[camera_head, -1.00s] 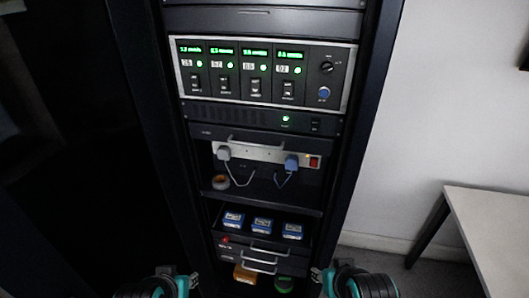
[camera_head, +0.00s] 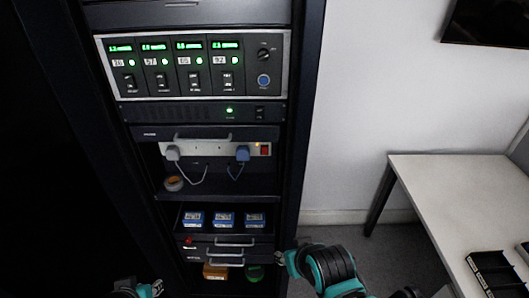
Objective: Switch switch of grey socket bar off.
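The grey socket bar (camera_head: 208,150) is mounted in the rack, on the shelf level below the lit display panel. A red switch (camera_head: 265,150) sits at its right end with a small orange light beside it. A grey plug (camera_head: 173,153) and a blue plug (camera_head: 242,153) are in the bar, with cables hanging down. My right gripper (camera_head: 282,262) is low at the rack's lower right, well below the bar; its fingers are too small to read. My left gripper (camera_head: 157,288) is at the bottom edge, partly cut off. Neither gripper touches the bar.
The display panel (camera_head: 192,64) with lit green readouts is above. A roll of tape (camera_head: 173,184) lies on the shelf under the bar. Blue boxes (camera_head: 223,220) stand on a lower shelf. A white table (camera_head: 450,190) stands to the right, with floor between it and the rack.

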